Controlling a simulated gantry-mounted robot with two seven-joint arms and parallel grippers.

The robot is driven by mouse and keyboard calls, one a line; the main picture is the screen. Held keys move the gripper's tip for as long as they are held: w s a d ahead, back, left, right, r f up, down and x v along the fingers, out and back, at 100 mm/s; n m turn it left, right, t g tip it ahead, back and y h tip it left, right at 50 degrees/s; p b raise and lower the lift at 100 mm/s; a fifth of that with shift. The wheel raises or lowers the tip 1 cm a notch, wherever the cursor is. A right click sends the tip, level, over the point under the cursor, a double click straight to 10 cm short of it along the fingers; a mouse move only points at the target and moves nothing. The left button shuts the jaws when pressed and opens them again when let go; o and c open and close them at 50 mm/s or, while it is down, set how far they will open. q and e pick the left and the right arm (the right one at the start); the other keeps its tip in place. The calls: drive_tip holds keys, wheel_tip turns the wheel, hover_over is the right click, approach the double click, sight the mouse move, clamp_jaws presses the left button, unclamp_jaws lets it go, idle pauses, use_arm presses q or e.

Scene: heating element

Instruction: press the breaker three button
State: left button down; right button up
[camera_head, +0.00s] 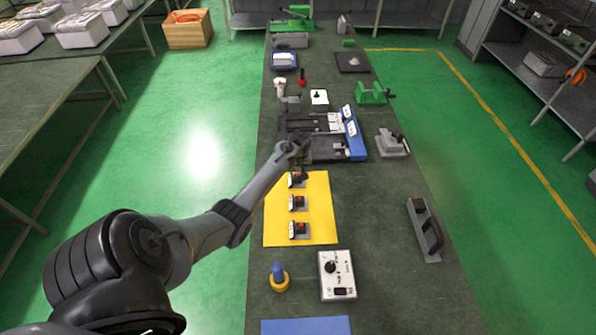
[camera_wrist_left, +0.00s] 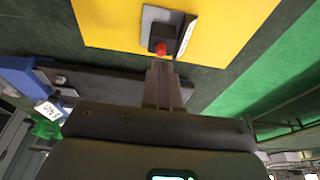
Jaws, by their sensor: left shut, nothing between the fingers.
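Three small breakers stand in a column on a yellow mat (camera_head: 320,218): a far one (camera_head: 297,182), a middle one (camera_head: 297,203) and a near one (camera_head: 298,229). Each is grey with a red button and a white label; I cannot read which is number three. My left gripper (camera_head: 302,170) is shut and empty at the far breaker, partly covering it. In the left wrist view its fingertips (camera_wrist_left: 163,64) point at a red button (camera_wrist_left: 161,48) on a grey base. They look very close to it; I cannot tell whether they touch.
Beyond the mat is a blue-ended fixture (camera_head: 354,135). Nearer are a yellow-and-blue knob (camera_head: 279,277) and a white control box (camera_head: 337,276). A grey handled device (camera_head: 424,230) lies to the right. The bench (camera_head: 375,220) is bare right of the mat.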

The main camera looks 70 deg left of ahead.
sight(298, 175)
use_arm(q)
drive_tip(key=shift+f, duration=1)
drive_tip(key=shift+f, duration=0.1)
